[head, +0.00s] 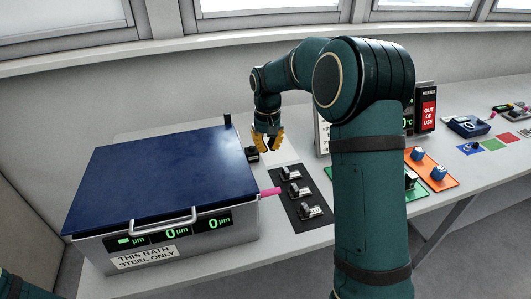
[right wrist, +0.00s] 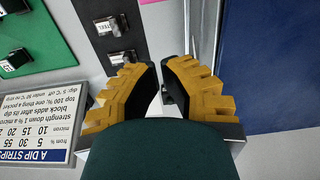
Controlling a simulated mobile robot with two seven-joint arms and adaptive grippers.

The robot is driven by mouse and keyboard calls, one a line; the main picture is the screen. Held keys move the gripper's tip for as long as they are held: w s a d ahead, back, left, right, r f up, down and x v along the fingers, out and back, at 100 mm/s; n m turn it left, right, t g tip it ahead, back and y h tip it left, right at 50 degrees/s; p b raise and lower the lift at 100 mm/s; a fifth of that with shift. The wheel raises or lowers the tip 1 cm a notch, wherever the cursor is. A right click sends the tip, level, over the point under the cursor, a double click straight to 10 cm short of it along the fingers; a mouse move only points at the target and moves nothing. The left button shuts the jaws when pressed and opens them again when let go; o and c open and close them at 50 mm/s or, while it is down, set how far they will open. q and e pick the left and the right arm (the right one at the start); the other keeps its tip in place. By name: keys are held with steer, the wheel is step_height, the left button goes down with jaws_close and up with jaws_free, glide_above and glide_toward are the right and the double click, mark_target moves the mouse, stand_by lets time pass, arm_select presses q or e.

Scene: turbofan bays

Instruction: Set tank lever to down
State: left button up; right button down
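The tank is a grey bath with a dark blue lid (head: 165,172), closed, at the left of the bench; its lid edge also shows in the right wrist view (right wrist: 268,65). A black upright lever (head: 228,120) stands at the tank's back right corner. My right gripper (head: 268,140) points down beside the tank, with its yellow fingers apart. In the right wrist view the gripper (right wrist: 162,77) has a narrow gap, with a dark part partly hidden behind the fingers. My left gripper is out of view.
A black panel with several switches (head: 306,214) lies right of the tank, near a pink tab (head: 270,192). A dip-strip sign (right wrist: 35,105) shows in the right wrist view. An orange plate with blue knobs (head: 434,175) lies beyond my right arm.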

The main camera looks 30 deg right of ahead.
steer(key=s+f+b, duration=0.1)
steer(key=s+f, duration=0.2)
steer(key=f, duration=0.8)
steer(key=shift+a+f, duration=0.15)
steer(key=shift+a, duration=0.25)
